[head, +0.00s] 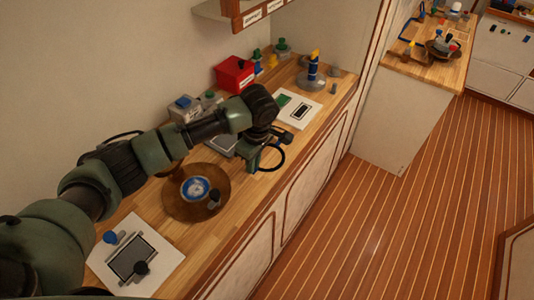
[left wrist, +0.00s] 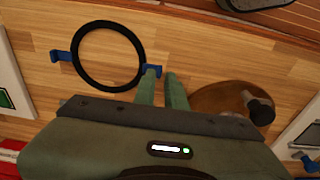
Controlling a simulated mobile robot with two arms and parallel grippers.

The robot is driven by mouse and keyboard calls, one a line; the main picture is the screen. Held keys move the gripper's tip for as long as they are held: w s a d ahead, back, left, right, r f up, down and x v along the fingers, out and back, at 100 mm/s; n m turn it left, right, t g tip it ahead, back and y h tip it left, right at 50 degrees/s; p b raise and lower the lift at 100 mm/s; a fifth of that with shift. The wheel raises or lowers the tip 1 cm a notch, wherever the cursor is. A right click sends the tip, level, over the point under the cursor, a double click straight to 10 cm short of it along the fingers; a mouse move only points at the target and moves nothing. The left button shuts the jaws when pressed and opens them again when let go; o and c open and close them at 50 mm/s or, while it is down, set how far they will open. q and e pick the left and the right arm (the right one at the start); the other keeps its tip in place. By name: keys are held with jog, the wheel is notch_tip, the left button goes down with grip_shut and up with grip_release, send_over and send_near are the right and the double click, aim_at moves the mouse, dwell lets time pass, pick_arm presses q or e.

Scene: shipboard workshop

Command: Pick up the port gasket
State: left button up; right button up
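A black ring with blue tabs, which looks like the port gasket, lies flat on the wooden counter in the left wrist view (left wrist: 108,24). One blue tab (left wrist: 61,56) is on its left and another (left wrist: 152,70) on its right. In the head view the ring (head: 284,157) shows partly behind my left gripper (head: 256,166). In the left wrist view my left gripper (left wrist: 162,78) has its two green fingers a little apart, with a gap between them. The left fingertip is close to the right tab; I cannot tell if they touch. My right gripper is not in view.
A round brown tray (head: 225,183) with a blue-and-white disc (head: 196,188) stands left of the gripper. A white sheet (head: 170,262) with tools lies nearer. A red box (head: 235,74), another sheet (head: 308,114) and a blue-yellow cylinder (head: 313,68) stand farther along the counter.

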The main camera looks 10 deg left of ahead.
pick_arm(q)
notch_tip(320, 180, down, 2)
jog(key=shift+w+a+f, duration=0.15)
jog(key=shift+f, duration=0.2)
grip_shut()
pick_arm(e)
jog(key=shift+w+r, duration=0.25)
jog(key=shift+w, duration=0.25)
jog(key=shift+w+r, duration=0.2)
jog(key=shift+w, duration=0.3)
pick_arm(q)
jog(key=shift+r, duration=0.1)
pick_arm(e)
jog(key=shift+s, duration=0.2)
